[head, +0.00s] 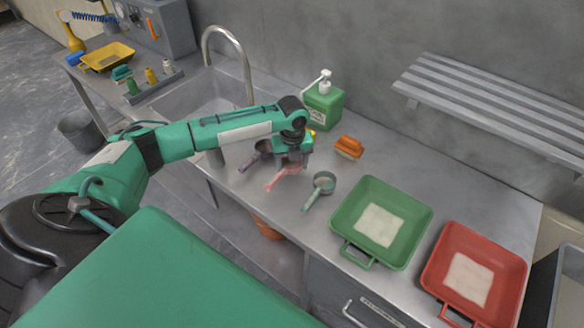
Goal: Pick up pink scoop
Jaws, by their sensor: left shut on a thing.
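A pink scoop (276,184) is at the middle of the steel counter, below my left gripper (290,168). My left arm reaches in from the left and its gripper points down, shut on the pink scoop. The gripper hides part of the scoop, and I cannot tell whether the scoop still touches the counter. My right gripper is not in view.
A dark purple scoop (259,151) lies just left of the pink one, and a grey-green scoop (322,183) lies to its right. An orange brush (349,146), a green soap bottle (323,106), a green tub (416,197) and a red tub (506,268) stand nearby.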

